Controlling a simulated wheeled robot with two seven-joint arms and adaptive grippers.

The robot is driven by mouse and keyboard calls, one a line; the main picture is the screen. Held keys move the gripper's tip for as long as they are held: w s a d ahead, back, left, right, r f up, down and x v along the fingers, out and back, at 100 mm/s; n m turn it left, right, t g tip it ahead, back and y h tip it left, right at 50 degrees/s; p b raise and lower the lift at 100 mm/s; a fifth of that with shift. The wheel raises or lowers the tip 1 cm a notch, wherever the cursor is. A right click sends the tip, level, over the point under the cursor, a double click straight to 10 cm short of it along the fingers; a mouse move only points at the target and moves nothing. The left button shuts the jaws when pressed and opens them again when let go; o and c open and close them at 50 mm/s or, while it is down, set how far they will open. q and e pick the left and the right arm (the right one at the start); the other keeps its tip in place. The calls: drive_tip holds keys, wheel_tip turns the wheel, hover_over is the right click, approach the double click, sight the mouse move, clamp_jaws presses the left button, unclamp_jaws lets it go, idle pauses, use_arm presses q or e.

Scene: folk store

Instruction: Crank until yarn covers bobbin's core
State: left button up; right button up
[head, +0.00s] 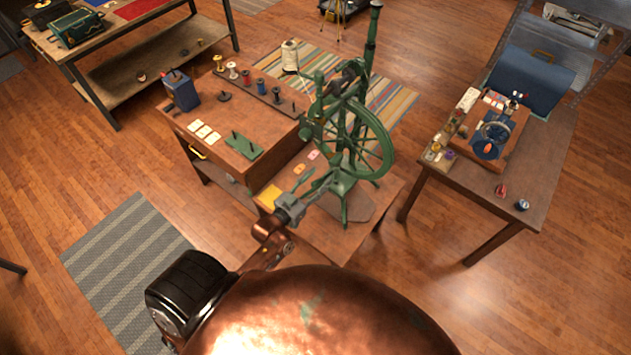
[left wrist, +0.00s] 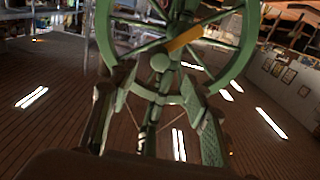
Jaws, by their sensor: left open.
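A green spinning wheel (head: 386,148) with a spoked rim stands upright on a low wooden table. It fills the upper part of the left wrist view (left wrist: 243,62). A short yellow-brown bar (left wrist: 184,38) crosses its spokes there; I cannot tell if it is the crank handle. My left gripper (head: 306,192) is at the near left side of the wheel's stand. Its two fingers stand apart in the wrist view (left wrist: 158,108), with the wheel's stand seen between them and nothing held. The bobbin and its core are too small to make out. My right gripper is not in view.
A right-hand table (head: 467,180) carries a small device with a blue wheel (head: 493,134).

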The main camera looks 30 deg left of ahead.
sight(331, 165)
use_arm(q)
drive_tip(key=w, duration=0.3)
drive_tip(key=w+b, duration=0.1)
drive_tip(key=w, duration=0.2)
drive_tip(key=w+b, duration=0.1)
drive_tip(key=w, duration=0.2)
drive_tip(key=shift+w+d+f, duration=0.1)
drive_tip(key=shift+w+d, duration=0.15)
drive_tip(key=shift+d, duration=0.15)
drive_tip(key=shift+w, duration=0.1)
drive_tip(key=c, duration=0.9)
drive_tip(key=shift+c, duration=0.2)
